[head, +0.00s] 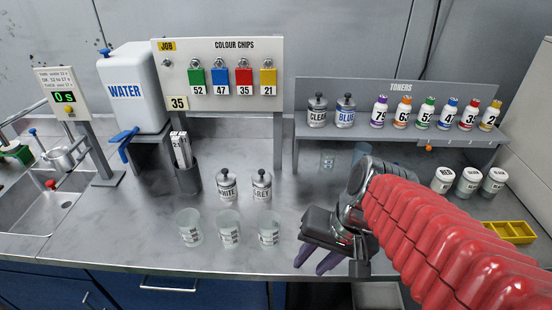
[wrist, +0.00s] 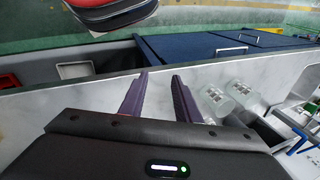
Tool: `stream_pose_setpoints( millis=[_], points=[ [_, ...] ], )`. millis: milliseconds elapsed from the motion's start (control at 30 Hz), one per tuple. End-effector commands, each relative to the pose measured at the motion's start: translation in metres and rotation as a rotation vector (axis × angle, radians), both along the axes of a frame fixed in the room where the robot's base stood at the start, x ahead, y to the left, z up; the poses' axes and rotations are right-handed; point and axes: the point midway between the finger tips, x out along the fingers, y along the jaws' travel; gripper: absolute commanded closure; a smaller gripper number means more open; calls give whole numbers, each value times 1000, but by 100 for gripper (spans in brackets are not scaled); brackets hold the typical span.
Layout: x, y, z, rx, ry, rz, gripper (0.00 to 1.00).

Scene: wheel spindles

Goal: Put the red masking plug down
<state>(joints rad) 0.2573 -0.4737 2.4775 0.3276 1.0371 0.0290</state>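My gripper (head: 310,266) hangs over the front edge of the counter, right of the clear cups. It also shows in the wrist view (wrist: 160,77), where its two purple fingers stand apart with nothing visible between them. I cannot make out a red masking plug in or near the gripper. A small red piece (head: 50,184) shows at the sink on the left, far from my gripper; I cannot tell whether it is the plug.
Three clear cups (head: 229,229) stand near the counter's front edge. White and grey cans (head: 227,185) stand behind them. A toner shelf (head: 402,130) is at the back right. A yellow tray (head: 509,232) and several lidded jars (head: 468,181) are at right.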

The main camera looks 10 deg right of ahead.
Motion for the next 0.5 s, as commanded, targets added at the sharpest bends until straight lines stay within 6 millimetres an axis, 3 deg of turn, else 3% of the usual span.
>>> stream_pose_setpoints(
  millis=[500],
  points=[
    [4, 1, 62, -367, -338, 349, 70]
  ],
)
